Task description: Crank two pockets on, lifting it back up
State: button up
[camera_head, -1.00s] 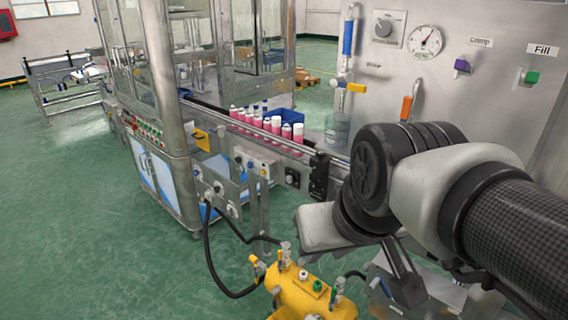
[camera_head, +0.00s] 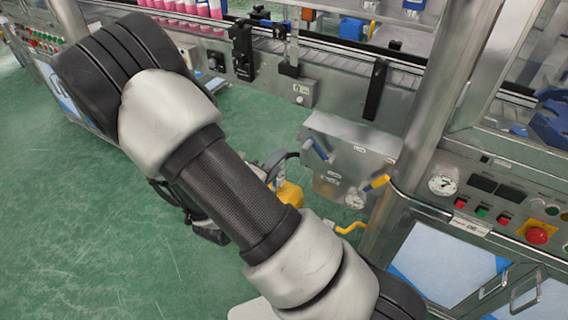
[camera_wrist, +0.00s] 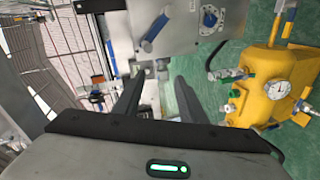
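My gripper (camera_wrist: 158,95) shows in the wrist view with its two dark fingers apart and nothing held between them. In the head view its fingers are hidden behind my arm. A metal box (camera_head: 345,155) on the machine front carries a blue-handled lever (camera_head: 316,148) and a yellow-handled lever (camera_head: 375,184). In the wrist view a blue handle (camera_wrist: 155,32) and a round blue fitting (camera_wrist: 210,18) sit on a metal panel beyond the fingertips, apart from them. I cannot tell which part is the crank, and I make out no pockets.
A yellow tank (camera_wrist: 262,88) with a gauge stands to the right of my fingers in the wrist view. The conveyor (camera_head: 310,45) runs along the back, with pink cans (camera_head: 180,7) at upper left. A control panel (camera_head: 500,205) is at right. Green floor (camera_head: 90,220) lies open at left.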

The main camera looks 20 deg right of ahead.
aim_at(303, 150)
jog(key=shift+w+d+f+n+t+h+b, duration=0.1)
jog(key=shift+w+d+n+h+b, duration=0.3)
jog(key=shift+d, duration=1.15)
jog(key=shift+w+d+r+n+t+h+b, duration=0.1)
jog(key=shift+w+d+n+h+b, duration=0.3)
jog(key=shift+d, duration=1.2)
jog(key=shift+w+d+f+n+t+h+b, duration=0.15)
jog(key=shift+w+d+h+b, duration=0.4)
jog(key=shift+d, duration=1)
grip_shut()
